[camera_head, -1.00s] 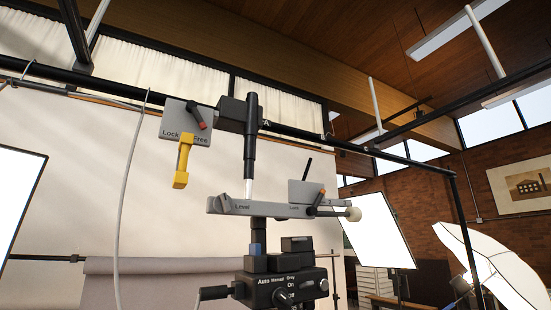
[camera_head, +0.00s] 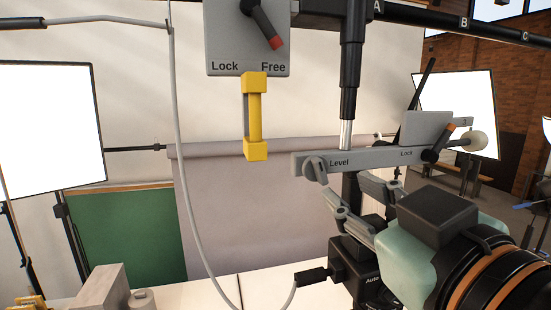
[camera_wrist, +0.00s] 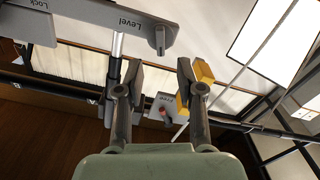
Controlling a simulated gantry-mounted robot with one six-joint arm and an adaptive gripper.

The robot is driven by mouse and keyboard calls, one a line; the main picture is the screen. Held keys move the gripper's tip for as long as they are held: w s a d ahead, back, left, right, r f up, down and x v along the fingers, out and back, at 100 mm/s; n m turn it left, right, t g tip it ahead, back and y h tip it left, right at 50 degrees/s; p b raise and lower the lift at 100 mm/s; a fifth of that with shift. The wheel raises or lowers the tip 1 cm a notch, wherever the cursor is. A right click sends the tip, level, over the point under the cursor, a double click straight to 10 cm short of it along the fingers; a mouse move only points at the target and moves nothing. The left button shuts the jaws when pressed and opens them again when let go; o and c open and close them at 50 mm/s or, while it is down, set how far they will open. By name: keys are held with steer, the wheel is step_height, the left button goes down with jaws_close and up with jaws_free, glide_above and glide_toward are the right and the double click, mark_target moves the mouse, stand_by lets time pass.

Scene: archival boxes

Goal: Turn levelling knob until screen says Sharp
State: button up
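The grey levelling knob (camera_head: 316,170) sits at the left end of a grey bar (camera_head: 370,158), beside the word "Level". It also shows in the wrist view (camera_wrist: 160,40), hanging from the upside-down bar. My gripper (camera_head: 347,196) is just below and right of the knob, and its fingers point toward it. In the wrist view my gripper (camera_wrist: 158,77) has its fingers apart, with nothing held between them. The knob appears beyond the fingertips, apart from them. No screen with readable text shows in any view.
A dark lock lever (camera_head: 436,143) and a pale ball (camera_head: 475,141) are at the bar's right end. A Lock/Free plate (camera_head: 246,45) with a yellow handle (camera_head: 255,125) hangs up left. A grey cable (camera_head: 181,160) hangs left. A dark post (camera_head: 350,80) rises behind.

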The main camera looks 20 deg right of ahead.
mark_target(323, 174)
steer(key=w+p, duration=0.2)
steer(key=w, duration=0.4)
steer(key=shift+w, duration=0.1)
steer(key=shift+w+f, duration=0.1)
steer(key=shift+w, duration=0.45)
jaws_close()
